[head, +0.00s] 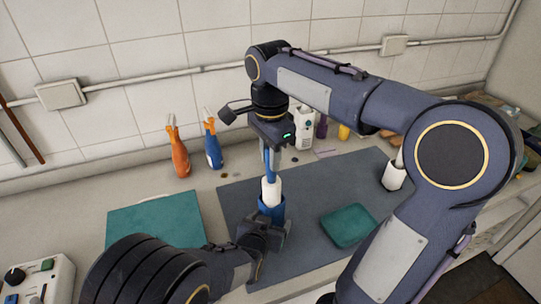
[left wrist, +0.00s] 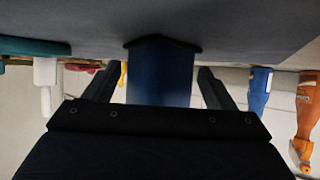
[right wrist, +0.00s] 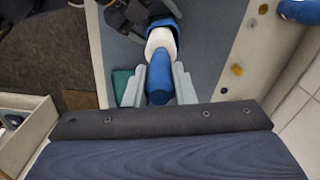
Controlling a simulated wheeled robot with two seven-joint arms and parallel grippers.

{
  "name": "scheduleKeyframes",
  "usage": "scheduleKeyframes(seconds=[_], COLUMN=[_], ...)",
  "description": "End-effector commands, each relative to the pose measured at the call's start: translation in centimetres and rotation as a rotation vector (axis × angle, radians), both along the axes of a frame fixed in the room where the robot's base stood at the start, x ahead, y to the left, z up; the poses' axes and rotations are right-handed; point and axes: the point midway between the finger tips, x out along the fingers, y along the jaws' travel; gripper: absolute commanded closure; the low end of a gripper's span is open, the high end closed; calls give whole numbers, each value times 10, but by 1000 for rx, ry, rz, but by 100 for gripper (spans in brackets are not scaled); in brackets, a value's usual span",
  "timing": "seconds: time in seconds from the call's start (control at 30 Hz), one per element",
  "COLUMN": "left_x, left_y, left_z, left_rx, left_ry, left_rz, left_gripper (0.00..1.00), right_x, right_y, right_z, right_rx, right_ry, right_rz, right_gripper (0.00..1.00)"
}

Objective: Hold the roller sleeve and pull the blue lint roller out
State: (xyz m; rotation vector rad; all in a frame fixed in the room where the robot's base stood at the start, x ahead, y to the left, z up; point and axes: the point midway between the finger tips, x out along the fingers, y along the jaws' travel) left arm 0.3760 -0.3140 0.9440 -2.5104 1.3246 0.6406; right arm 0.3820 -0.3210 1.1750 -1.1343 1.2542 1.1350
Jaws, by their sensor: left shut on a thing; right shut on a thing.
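The blue roller sleeve (head: 274,210) stands upright on the grey mat. My left gripper (head: 266,236) is shut on it low down; the sleeve (left wrist: 160,75) also shows between the fingers in the left wrist view. The lint roller's white roll (head: 271,190) sticks up out of the sleeve's top, its lower part hidden inside. Its blue handle (right wrist: 159,80) is above, between the fingers of my right gripper (right wrist: 158,88), which is shut on it. In the right wrist view the white roll (right wrist: 160,40) leads from the handle into the sleeve's open end (right wrist: 163,22).
A teal tray (head: 347,226) lies right of the sleeve on the grey mat (head: 240,192), a teal mat (head: 155,220) left. Orange (head: 179,155) and blue (head: 212,148) bottles stand near the tiled wall. A white cylinder (head: 393,177) stands behind my right arm.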

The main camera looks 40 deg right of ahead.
Motion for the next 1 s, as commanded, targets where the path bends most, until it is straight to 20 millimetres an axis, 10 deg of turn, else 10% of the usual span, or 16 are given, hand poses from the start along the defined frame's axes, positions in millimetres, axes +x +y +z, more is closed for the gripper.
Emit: scheduleKeyframes(seconds=[0.33, 0.37, 0.5, 1.0], left_x=[2, 1, 1, -14], left_y=[2, 2, 1, 19], left_z=[-1, -1, -1, 14], left_rx=[4, 4, 3, -1], left_ry=[1, 1, 1, 0], left_rz=[4, 4, 3, -1], left_gripper=[45, 18, 0, 0], right_x=[-1, -1, -1, 0], right_y=[0, 0, 0, 0], right_z=[-1, -1, -1, 0], right_rx=[1, 1, 0, 1], right_ry=[5, 5, 3, 1], right_rz=[0, 0, 0, 0], right_gripper=[100, 100, 100, 100])
